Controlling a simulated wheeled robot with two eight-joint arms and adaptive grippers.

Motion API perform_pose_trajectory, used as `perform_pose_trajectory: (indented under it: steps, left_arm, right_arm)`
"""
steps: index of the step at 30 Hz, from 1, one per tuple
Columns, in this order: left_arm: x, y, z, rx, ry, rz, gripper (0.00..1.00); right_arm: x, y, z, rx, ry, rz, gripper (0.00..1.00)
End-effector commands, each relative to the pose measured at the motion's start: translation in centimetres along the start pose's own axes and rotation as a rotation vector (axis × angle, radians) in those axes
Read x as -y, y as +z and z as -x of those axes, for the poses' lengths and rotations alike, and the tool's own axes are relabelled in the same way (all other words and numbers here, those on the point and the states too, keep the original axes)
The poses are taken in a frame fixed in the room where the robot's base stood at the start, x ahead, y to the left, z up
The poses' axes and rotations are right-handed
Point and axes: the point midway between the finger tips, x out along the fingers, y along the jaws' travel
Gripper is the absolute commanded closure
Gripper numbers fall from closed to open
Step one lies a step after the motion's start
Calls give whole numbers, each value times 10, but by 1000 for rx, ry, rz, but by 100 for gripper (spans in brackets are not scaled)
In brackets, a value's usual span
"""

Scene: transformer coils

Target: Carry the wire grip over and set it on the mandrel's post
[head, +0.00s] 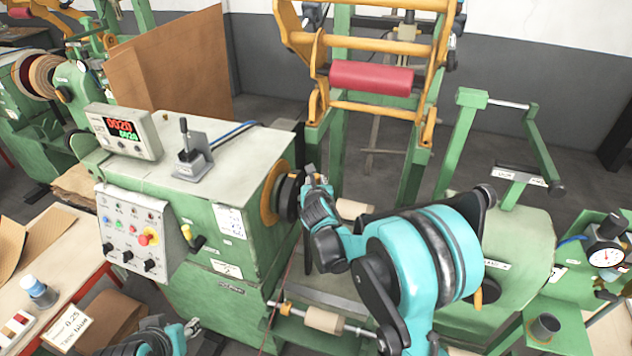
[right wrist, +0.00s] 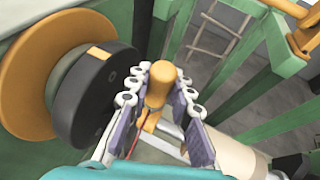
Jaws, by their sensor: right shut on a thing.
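The wire grip (right wrist: 160,86), an orange-brown knob with a red wire below it, stands between the fingers of my right gripper (right wrist: 160,90) in the right wrist view. The gripper is shut on it. In the head view my right gripper (head: 314,186) is just right of the mandrel, and the grip is mostly hidden there. The mandrel's black disc (head: 287,199) sits against an orange flange (head: 270,196) on the green winder. In the right wrist view the black disc (right wrist: 98,105) is left of the fingers, apart from the grip, with a small orange piece on its rim. My left gripper (head: 191,329) is low in the head view; its jaw state is unclear.
The green winding machine (head: 185,155) carries a counter display (head: 123,130) and control panel (head: 135,236). A roller with a pale tube (head: 324,319) lies below my right arm. A yellow frame with a red roller (head: 371,78) stands behind.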

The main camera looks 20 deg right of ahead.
Motion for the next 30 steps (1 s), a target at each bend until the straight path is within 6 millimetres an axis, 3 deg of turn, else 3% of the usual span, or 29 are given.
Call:
perform_pose_trajectory:
  steps: [30]
  left_arm:
    - [0, 9, -12, 0, 0, 0, 60]
  right_arm:
    - [0, -15, -6, 0, 0, 0, 100]
